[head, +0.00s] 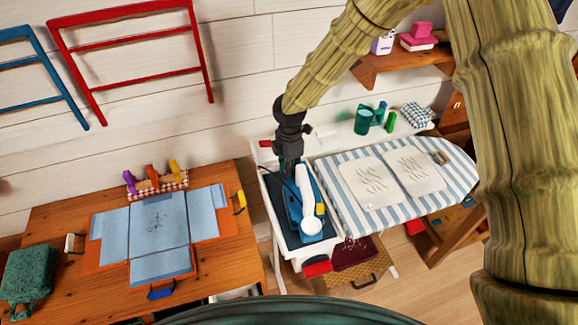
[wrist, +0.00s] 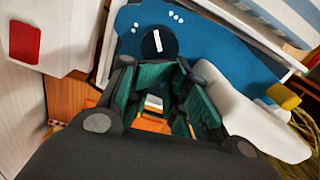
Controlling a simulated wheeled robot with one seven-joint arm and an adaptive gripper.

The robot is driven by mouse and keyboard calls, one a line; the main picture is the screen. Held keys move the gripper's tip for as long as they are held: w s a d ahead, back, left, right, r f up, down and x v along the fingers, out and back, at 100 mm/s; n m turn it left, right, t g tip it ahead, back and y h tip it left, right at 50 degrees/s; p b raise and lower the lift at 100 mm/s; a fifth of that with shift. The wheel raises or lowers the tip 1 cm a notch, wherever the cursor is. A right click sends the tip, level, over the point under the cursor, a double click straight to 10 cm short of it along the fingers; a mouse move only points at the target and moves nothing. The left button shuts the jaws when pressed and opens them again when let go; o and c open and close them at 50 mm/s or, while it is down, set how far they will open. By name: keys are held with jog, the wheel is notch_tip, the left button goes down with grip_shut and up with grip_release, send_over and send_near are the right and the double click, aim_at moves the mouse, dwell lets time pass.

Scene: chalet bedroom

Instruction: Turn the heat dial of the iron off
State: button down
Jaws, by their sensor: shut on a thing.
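The iron (head: 308,226), blue with a white handle and a yellow button, lies on the dark blue rest at the left end of the ironing board. In the wrist view its blue body (wrist: 225,55) fills the upper middle, and the white handle (wrist: 255,115) runs down to the right. The heat dial (wrist: 158,43) is black with a white pointer line; white dots mark the body to its upper right. My gripper (head: 289,172) reaches down at the iron's back end. In the wrist view its fingers (wrist: 156,68) are closed in at the dial, which shows between and beyond the tips.
The striped ironing board (head: 331,205) with two folded white cloths extends right. A wooden table (head: 60,210) with blue cloth pieces stands left. Green items (head: 363,121) stand on the ledge behind the board. A red-and-white object (wrist: 25,40) sits close left in the wrist view.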

jog(key=shift+w+n, duration=0.15)
jog(key=shift+n, duration=0.25)
dwell(0.9)
jog(key=c, duration=1.3)
grip_release()
jog(key=shift+f, duration=0.15)
jog(key=shift+d, duration=0.1)
jog(key=shift+r+p, duration=0.3)
jog(key=shift+r, duration=0.15)
notch_tip(320, 180, up, 12)
jog(key=p, duration=0.7)
